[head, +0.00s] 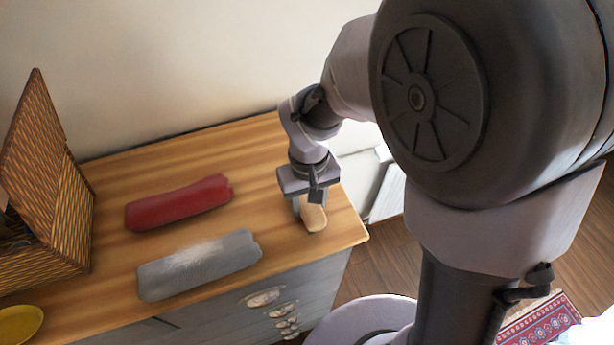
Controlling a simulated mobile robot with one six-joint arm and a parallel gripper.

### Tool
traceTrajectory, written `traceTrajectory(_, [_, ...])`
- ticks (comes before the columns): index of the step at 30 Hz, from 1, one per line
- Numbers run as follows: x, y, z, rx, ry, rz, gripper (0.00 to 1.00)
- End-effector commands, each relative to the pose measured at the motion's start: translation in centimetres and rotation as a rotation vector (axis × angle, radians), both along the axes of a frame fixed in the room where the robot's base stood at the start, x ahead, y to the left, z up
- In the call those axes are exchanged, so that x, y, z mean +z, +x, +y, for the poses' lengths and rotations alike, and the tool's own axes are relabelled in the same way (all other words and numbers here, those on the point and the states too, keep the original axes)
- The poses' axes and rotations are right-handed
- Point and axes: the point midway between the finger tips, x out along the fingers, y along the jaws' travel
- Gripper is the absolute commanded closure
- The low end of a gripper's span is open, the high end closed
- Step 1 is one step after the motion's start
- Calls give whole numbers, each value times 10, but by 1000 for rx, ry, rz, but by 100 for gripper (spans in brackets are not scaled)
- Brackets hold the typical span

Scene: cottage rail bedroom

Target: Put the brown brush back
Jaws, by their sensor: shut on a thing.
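My gripper (310,207) is at the right end of the wooden dresser top (262,160), pointing down. It is shut on a light tan-brown object, which looks like the brown brush (314,217). The lower part of the brush shows below the fingers, close to the dresser top. I cannot tell whether it touches the wood. The fingers and the gripper body hide its upper part.
A red rounded case (179,203) and a grey one (199,266) lie left of my gripper. An open wicker basket (42,205) with its lid raised stands at the far left. A yellow dish (18,324) is at the lower left. The wall runs behind.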

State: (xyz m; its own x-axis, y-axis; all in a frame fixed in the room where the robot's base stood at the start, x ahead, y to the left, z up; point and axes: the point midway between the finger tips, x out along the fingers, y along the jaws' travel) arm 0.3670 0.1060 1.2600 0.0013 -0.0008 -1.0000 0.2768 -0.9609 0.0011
Motion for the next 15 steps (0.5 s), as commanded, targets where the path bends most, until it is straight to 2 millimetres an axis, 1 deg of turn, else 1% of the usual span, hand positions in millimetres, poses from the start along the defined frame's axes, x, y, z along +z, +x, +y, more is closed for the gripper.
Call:
traceTrajectory(5, [-5,0,0,0,0,0,100])
traceTrajectory(6, [-4,0,0,0,0,0,51])
traceTrajectory(8, [-3,0,0,0,0,0,39])
traceTrajectory(9, [-3,0,0,0,0,0,37])
traceTrajectory(15, [-3,0,0,0,0,1,37])
